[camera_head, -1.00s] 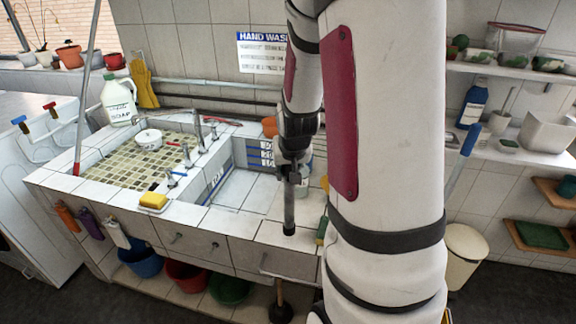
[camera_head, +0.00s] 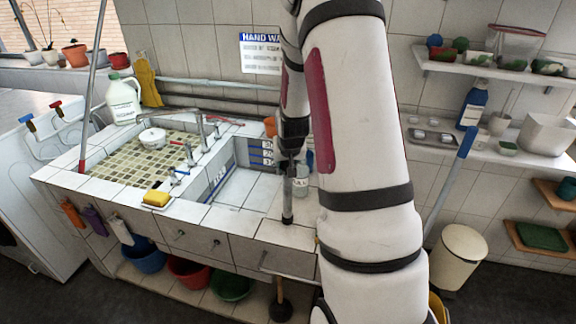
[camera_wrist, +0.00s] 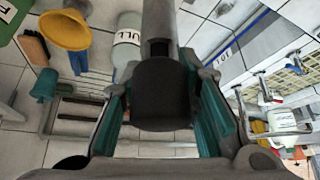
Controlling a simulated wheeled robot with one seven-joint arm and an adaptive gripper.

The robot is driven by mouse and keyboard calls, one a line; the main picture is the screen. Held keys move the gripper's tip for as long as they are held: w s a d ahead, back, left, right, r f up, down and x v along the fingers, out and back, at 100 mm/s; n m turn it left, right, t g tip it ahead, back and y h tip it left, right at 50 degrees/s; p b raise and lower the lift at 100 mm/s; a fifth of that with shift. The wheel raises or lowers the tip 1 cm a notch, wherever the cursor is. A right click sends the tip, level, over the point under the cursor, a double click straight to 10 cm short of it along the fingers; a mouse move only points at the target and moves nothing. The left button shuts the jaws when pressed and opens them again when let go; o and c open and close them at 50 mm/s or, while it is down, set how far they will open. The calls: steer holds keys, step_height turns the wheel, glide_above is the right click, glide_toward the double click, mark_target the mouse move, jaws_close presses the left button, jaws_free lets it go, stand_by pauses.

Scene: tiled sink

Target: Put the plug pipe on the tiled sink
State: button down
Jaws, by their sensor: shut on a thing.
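The plug pipe (camera_head: 287,205) is a dark grey, narrow upright tube. My gripper (camera_head: 289,165) is shut on its upper part. Its lower end is over the white tiled ledge at the right front of the tiled sink (camera_head: 222,219); I cannot tell if it touches. In the wrist view the pipe (camera_wrist: 161,95) sits between the teal finger pads, with its narrow tube running to the top edge. The sink has a mosaic basin on the left and a white tiled basin on the right.
A clear jar (camera_head: 301,182) stands close to the right of the pipe. A yellow sponge (camera_head: 157,198), a white pot (camera_head: 151,137), taps and a white jug (camera_head: 123,100) are on the sink's left part. A blue-handled pole (camera_head: 450,180) leans at right. Buckets sit below.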

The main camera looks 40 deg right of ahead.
steer(key=shift+f, duration=0.25)
steer(key=c, duration=1.2)
jaws_free()
